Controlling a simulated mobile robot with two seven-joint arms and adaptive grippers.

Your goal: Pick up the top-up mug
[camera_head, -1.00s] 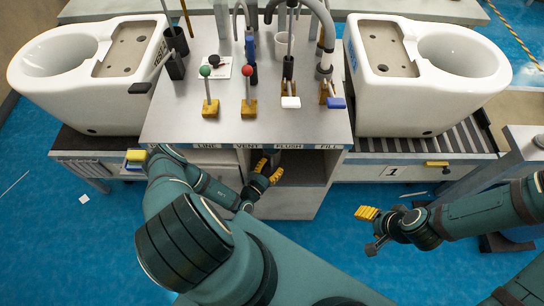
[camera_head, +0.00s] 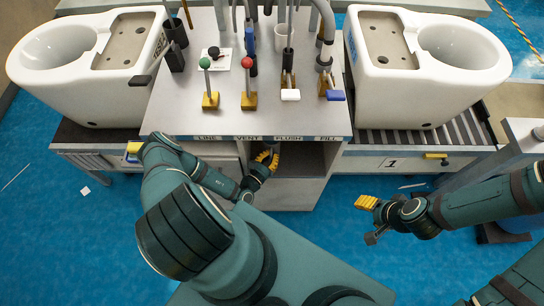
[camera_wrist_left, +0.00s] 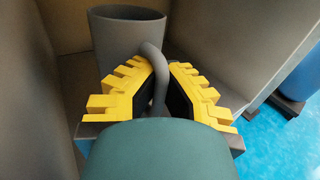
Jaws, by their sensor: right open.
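The top-up mug (camera_wrist_left: 123,42) is a dark grey cup standing upright on the floor of the cabinet's open shelf, seen in the left wrist view. Its curved handle (camera_wrist_left: 158,72) points toward my left gripper (camera_wrist_left: 161,88). The two yellow, black-padded fingers are on either side of the handle, with some gap visible between the pads. In the head view my left gripper (camera_head: 268,159) reaches into the open cubby, where the mug is mostly hidden. My right gripper (camera_head: 368,203) is over the blue floor at the right, open and empty.
The cubby walls (camera_wrist_left: 230,45) stand close around the mug. Above is the grey console (camera_head: 225,122) with levers. White toilets (camera_head: 90,65) and (camera_head: 425,65) stand on the conveyor at either side. Blue floor (camera_head: 330,225) is free in front.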

